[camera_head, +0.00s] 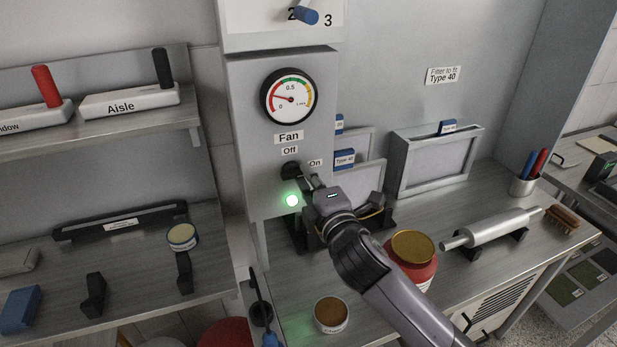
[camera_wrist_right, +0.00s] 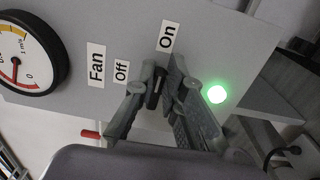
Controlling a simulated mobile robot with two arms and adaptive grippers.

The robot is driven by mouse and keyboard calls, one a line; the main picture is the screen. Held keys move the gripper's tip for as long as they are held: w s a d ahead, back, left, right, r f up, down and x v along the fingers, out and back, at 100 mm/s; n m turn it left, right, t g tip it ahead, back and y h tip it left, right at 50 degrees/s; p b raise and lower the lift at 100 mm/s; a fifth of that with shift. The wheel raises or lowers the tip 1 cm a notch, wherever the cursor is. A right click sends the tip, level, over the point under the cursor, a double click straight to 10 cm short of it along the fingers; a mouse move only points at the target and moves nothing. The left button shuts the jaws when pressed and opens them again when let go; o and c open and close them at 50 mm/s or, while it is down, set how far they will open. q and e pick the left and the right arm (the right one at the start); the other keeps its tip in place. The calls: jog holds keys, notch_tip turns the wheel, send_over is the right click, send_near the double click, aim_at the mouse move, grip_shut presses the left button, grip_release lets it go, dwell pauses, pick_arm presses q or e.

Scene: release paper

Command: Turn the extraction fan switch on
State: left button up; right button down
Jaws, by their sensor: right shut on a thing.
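The fan switch (camera_head: 291,170) is a dark rotary knob on the grey panel, below the Fan label (camera_head: 289,137) and between the Off label (camera_head: 290,151) and the On label (camera_head: 315,163). My right gripper (camera_head: 307,179) reaches it from the lower right and is shut on it. In the right wrist view, the fingers (camera_wrist_right: 161,82) sit on both sides of the dark switch (camera_wrist_right: 154,88). The fingers hide much of the knob, so its exact angle is hard to tell. A green lamp (camera_head: 292,200) below the switch is lit. My left gripper is not in view.
Framed filters (camera_head: 399,166), a red jar (camera_head: 424,268) and a roller (camera_head: 495,228) stand to the right. Shelves (camera_head: 194,128) with labelled blocks are at left.

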dwell(0.5)
jog(key=c, duration=1.7)
grip_release()
jog(key=shift+o, duration=0.2)
jog(key=v, duration=1.2)
